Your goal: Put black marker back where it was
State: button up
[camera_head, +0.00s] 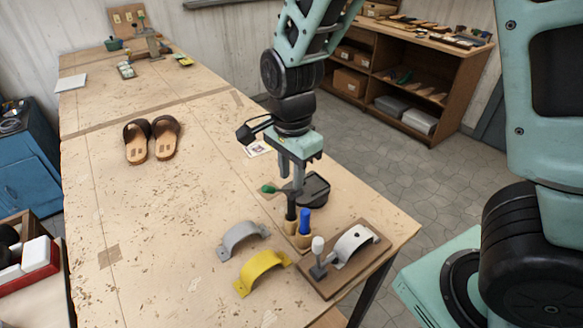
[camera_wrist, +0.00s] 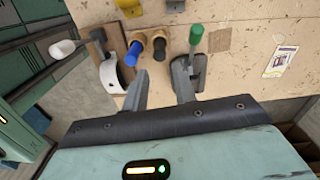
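The black marker (camera_head: 291,208) stands upright in a small wooden cup (camera_head: 290,227) near the front right of the workbench. In the wrist view the black marker (camera_wrist: 158,47) shows end-on in its round cup. The blue marker (camera_head: 305,218) stands in a like cup right beside it; it also shows in the wrist view (camera_wrist: 133,51). My gripper (camera_head: 292,192) is above and just behind the markers, pointing down. In the wrist view its two fingers (camera_wrist: 160,70) are apart with nothing between them, and the black marker lies just past the tips.
A green-handled clamp (camera_wrist: 195,36) with a dark base stands close to one finger. A white-knobbed clamp fixture (camera_head: 318,250) on a wooden board, a yellow bracket (camera_head: 262,270) and a grey bracket (camera_head: 241,239) lie nearby. Sandals (camera_head: 152,140) lie farther back; the bench's left middle is clear.

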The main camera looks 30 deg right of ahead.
jog(key=shift+r, duration=0.7)
jog(key=s+a+r+n, duration=0.2)
jog(key=s+a+n, duration=0.1)
jog(key=s+n, duration=0.6)
jog(key=s+a+r+n, duration=0.2)
jog(key=s+a+n, duration=0.1)
jog(key=s+n, duration=0.6)
jog(key=n, duration=0.4)
jog(key=shift+a+r+n+y, duration=0.2)
jog(key=shift+r+n+y, duration=0.1)
jog(key=shift+r, duration=0.1)
jog(key=shift+f, duration=0.1)
notch_tip(320, 180, down, 7)
jog(key=a+b, duration=0.1)
jog(key=b, duration=0.6)
jog(key=shift+s+a, duration=0.15)
